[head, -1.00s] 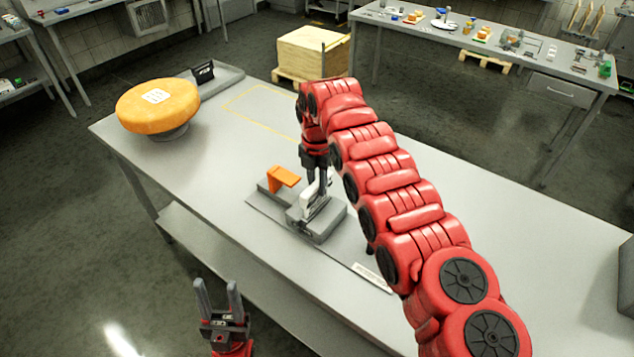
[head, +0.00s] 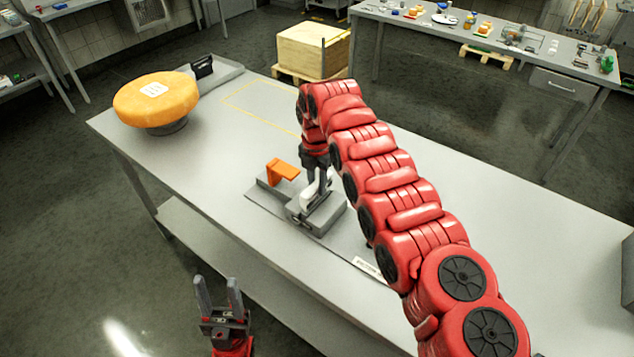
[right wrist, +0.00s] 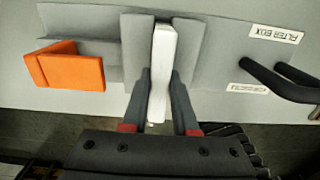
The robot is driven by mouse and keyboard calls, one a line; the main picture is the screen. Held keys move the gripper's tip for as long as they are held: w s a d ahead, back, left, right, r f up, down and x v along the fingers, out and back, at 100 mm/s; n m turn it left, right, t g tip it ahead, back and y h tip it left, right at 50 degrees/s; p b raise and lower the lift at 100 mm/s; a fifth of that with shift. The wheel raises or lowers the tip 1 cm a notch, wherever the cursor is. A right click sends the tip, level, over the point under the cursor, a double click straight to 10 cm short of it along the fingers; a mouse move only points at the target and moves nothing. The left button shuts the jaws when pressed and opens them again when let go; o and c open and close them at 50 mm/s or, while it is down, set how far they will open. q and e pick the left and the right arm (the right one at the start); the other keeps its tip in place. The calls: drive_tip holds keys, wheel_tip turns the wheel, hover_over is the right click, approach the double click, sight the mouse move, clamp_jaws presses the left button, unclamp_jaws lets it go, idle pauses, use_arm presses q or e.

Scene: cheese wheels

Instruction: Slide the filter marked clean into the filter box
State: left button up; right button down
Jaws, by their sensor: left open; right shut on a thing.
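A thin white filter (right wrist: 162,65) stands on edge between the fingertips of my right gripper (right wrist: 160,82). In the right wrist view it lies along the gap between two grey walls of the filter box (right wrist: 189,50); how deep it sits I cannot tell. In the head view the filter (head: 318,190) shows at the top of the grey filter box (head: 330,219), with my right gripper (head: 317,178) shut on it from above. No clean mark is readable on it. My left gripper (head: 218,284) is open and empty, in front of the table edge.
An orange bracket-like piece (head: 283,169) stands left of the box; it also shows in the right wrist view (right wrist: 72,66). Right of the box are a "FILTER BOX" label (right wrist: 276,34) and a black handle (right wrist: 280,82). A cheese wheel (head: 156,103) sits at the table's far left.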

drive_tip(key=shift+f+b, duration=0.8)
drive_tip(key=shift+f, duration=0.4)
drive_tip(key=c, duration=0.6)
unclamp_jaws()
wheel_tip(320, 180, up, 6)
drive_tip(key=shift+a+f+b, duration=0.15)
drive_tip(key=shift+f+b, duration=0.05)
drive_tip(key=shift+b, duration=0.45)
wheel_tip(320, 180, up, 12)
drive_tip(key=p, duration=1)
drive_tip(key=shift+p, duration=0.4)
